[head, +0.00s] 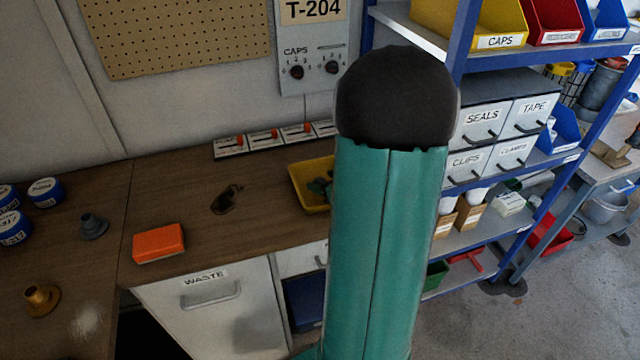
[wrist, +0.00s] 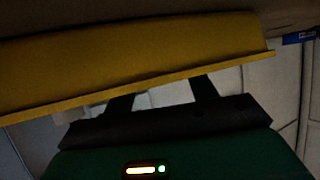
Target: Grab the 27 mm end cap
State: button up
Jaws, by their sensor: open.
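I cannot single out the 27 mm end cap for sure. Several blue round pieces with white labelled tops (head: 45,192) stand at the far left of the bench; their print is too small to read surely. A yellow tray (head: 309,196) on the bench holds small dark green pieces, partly hidden by my arm. In the wrist view my gripper (wrist: 162,90) shows two dark fingers spread apart with nothing seen between them. The fingertips reach the lower edge of a yellow surface (wrist: 140,58), likely the tray; contact cannot be told. My gripper is hidden in the head view.
On the wooden bench are an orange block (head: 159,243), a grey fitting (head: 93,226), a brass fitting (head: 42,298) and a small dark item (head: 228,199). A blue-framed shelf with bins (head: 500,118) stands to the right. Bare bench lies around the dark item.

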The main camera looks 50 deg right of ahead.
jog(key=shift+w+f, duration=0.15)
jog(key=shift+w, duration=0.25)
jog(key=c, duration=1.1)
jog(key=shift+o, duration=0.2)
